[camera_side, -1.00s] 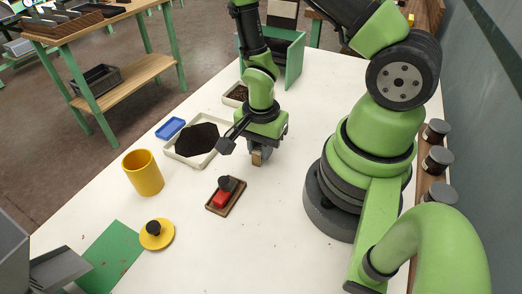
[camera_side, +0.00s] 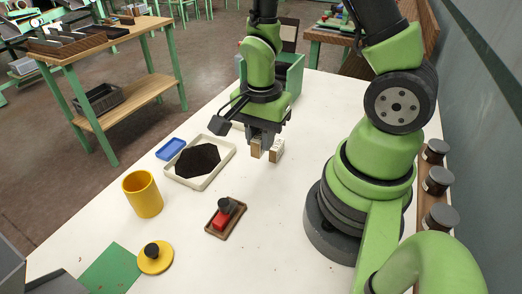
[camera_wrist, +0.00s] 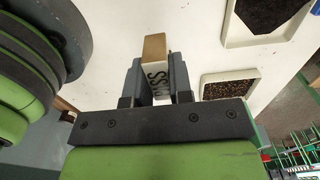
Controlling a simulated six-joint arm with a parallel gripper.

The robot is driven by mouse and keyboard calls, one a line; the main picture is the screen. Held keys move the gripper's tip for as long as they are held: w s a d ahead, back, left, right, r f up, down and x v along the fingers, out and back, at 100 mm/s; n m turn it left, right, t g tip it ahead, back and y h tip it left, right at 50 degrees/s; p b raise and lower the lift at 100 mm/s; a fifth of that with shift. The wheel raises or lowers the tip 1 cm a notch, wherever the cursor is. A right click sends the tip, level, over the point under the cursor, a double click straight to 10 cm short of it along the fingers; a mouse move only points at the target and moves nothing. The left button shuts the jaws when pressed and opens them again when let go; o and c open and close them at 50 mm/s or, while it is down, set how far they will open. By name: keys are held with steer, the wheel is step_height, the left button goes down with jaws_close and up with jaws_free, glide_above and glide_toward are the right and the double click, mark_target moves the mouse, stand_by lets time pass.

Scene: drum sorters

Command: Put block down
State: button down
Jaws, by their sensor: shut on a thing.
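A small block (camera_wrist: 154,48) with a tan end and a pale face bearing dark lettering is held between the two grey fingers of my gripper (camera_wrist: 155,70) in the wrist view. Its far end sticks out past the fingertips. In the side view my gripper (camera_side: 264,140) points down over the white table, right of a pale tray. Two tan pieces show at its fingertips, one at the left (camera_side: 256,149) and one at the right (camera_side: 276,151). I cannot tell whether both belong to the held block. The gap beneath the block is hard to judge.
A pale tray with a black filling (camera_side: 228,147), a blue dish (camera_side: 171,149), a yellow cup (camera_side: 142,195), a yellow lid with a black knob (camera_side: 155,260) and a brown tray with a red piece (camera_side: 213,228) stand on the table. The table's middle is clear.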

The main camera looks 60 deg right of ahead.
steer(key=shift+w+r, duration=0.1)
steer(key=shift+r, duration=0.55)
steer(key=w, duration=1.4)
glide_above(171, 150)
step_height(171, 150, down, 9)
steer(key=shift+d+f, duration=0.1)
steer(key=shift+f, duration=0.05)
steer(key=c, duration=1)
jaws_free()
steer(key=shift+f, duration=0.15)
step_height(171, 150, up, 12)
steer(key=shift+r, duration=0.25)
